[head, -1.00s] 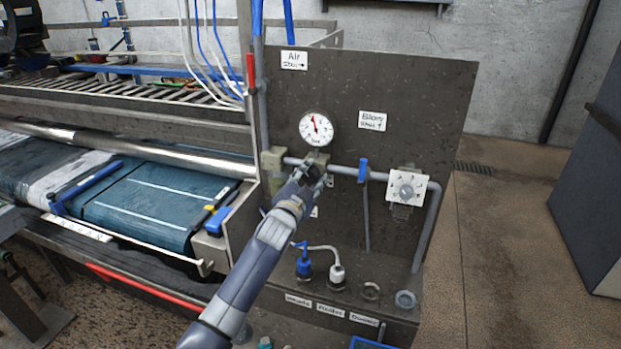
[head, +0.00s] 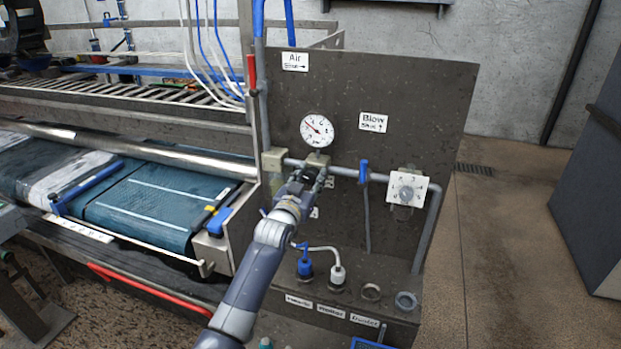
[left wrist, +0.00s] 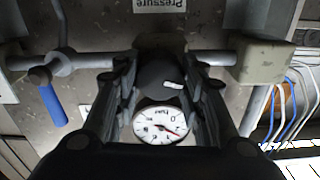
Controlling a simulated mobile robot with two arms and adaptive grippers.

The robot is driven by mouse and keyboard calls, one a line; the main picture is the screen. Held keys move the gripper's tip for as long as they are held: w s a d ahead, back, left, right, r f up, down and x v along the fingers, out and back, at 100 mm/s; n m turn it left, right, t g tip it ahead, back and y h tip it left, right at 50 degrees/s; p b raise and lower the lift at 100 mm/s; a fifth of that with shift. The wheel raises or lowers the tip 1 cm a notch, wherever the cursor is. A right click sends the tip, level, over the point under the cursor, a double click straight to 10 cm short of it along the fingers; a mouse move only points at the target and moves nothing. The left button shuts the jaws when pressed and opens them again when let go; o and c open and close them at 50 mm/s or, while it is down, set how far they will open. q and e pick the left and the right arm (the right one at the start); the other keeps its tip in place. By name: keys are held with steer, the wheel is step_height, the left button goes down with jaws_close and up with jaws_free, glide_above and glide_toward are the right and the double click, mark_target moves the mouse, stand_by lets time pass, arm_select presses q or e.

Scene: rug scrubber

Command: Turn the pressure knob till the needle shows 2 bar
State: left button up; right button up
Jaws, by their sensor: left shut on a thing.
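The round white pressure gauge (head: 317,130) is on the dark panel, above the pipe. Its red needle points to the upper left; the digits are too small to read surely. The gauge also shows upside down in the left wrist view (left wrist: 160,125), needle towards the lower right. My left gripper (head: 308,178) is just below the gauge. In the left wrist view its fingers (left wrist: 160,92) are shut on the black pressure knob (left wrist: 157,75), one on each side. A white mark shows on the knob. In the head view the gripper largely hides the knob. My right gripper is not in view.
A blue-handled valve (head: 364,170) and a white dial plate (head: 407,188) sit on the pipe to the right. Blue and white hose couplings (head: 305,266) stand on the ledge below. The scrubber's belt with a blue rug (head: 150,205) is at left.

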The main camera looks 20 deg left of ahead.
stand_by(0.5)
arm_select(q)
steer(key=o, duration=1.1)
steer(key=shift+s, duration=0.1)
steer(key=s, duration=1.2)
steer(key=shift+a, duration=0.2)
steer(key=shift+w, duration=0.1)
steer(key=s+p, duration=0.3)
steer(key=s, duration=0.6)
steer(key=shift+a+p, duration=0.15)
steer(key=shift+p, duration=0.15)
